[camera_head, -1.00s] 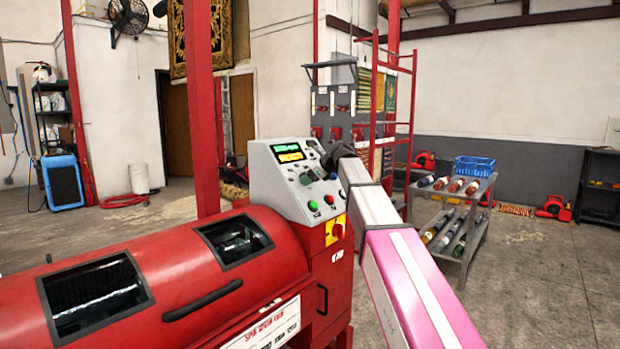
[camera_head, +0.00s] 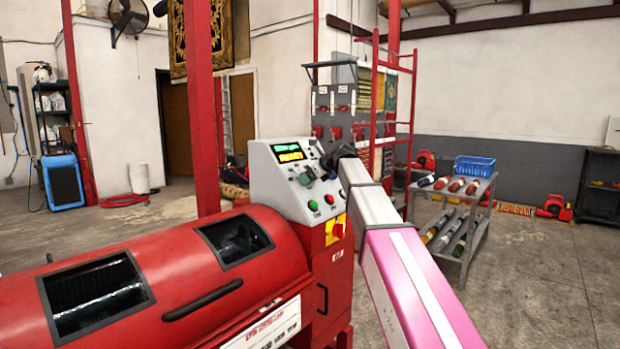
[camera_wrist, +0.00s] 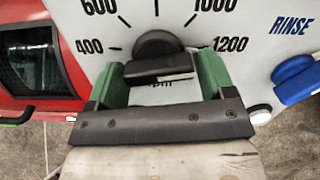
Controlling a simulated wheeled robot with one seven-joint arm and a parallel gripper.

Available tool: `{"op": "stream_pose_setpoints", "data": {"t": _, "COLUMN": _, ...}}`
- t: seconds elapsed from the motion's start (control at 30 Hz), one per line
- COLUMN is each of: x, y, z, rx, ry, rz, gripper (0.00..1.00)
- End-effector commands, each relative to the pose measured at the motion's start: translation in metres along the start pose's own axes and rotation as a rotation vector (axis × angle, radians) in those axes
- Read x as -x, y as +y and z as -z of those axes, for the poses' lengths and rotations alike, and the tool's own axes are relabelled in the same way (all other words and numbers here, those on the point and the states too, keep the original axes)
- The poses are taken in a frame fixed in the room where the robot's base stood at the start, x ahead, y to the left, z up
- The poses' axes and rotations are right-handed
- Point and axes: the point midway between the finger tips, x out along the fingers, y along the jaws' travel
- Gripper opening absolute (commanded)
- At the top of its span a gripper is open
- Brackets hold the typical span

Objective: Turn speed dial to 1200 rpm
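The black speed dial (camera_wrist: 155,45) is on the grey panel in the wrist view, with 400, 600, 1000 and 1200 printed around it. Its raised bar lies nearly level, and a white line on its right half points right, toward the 1200 side. My gripper (camera_wrist: 161,72) has green fingers at both ends of the bar. They look closed against it, with no clear gap.
A blue RINSE knob (camera_wrist: 295,78) is close to the right finger. Below the dial are green and red buttons (camera_head: 328,199) and a red-yellow switch (camera_head: 336,229). The lit display (camera_head: 288,151) is too small to read. The red drum (camera_head: 190,275) stands left.

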Motion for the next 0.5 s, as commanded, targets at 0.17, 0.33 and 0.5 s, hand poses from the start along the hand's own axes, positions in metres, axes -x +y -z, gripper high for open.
{"op": "stream_pose_setpoints", "data": {"t": 0.17, "x": 0.0, "y": 0.0, "z": 0.0, "rx": 0.001, "ry": -0.001, "rz": 0.0, "gripper": 0.89}}
{"op": "stream_pose_setpoints", "data": {"t": 0.33, "x": 0.001, "y": 0.0, "z": -0.001, "rx": 0.001, "ry": -0.002, "rz": 0.0, "gripper": 0.89}}
{"op": "stream_pose_setpoints", "data": {"t": 0.5, "x": 0.017, "y": 0.001, "z": -0.001, "rx": 0.002, "ry": -0.004, "rz": 0.001, "gripper": 0.89}}
